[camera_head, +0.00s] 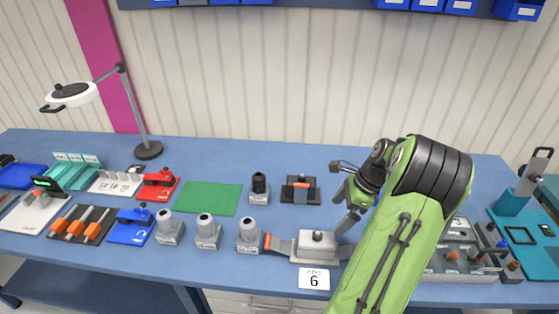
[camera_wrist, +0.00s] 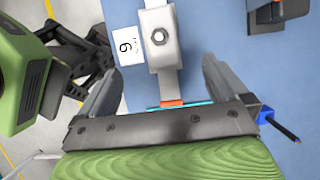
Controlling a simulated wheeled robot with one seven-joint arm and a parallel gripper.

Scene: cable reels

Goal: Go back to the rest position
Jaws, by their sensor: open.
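My gripper (camera_head: 347,218) hangs over the right middle of the bench on my green arm. In the wrist view its two fingers (camera_wrist: 163,88) are spread wide with nothing held between them. Below them is a light grey box (camera_head: 317,243) with a round knob on top, also in the wrist view (camera_wrist: 160,38). A grey strap runs out from both sides of the box. An orange piece (camera_wrist: 172,103) shows at the strap end near my gripper's base, partly hidden. My arm hides part of the bench in the head view.
A card marked 6 (camera_head: 314,279) lies before the box. Several grey round-topped units (camera_head: 208,232) stand left of it. A black unit with orange (camera_head: 300,190) is behind. A green mat (camera_head: 208,197) lies flat. A lamp (camera_head: 148,150) stands back left; a grey tray (camera_head: 450,262) sits right.

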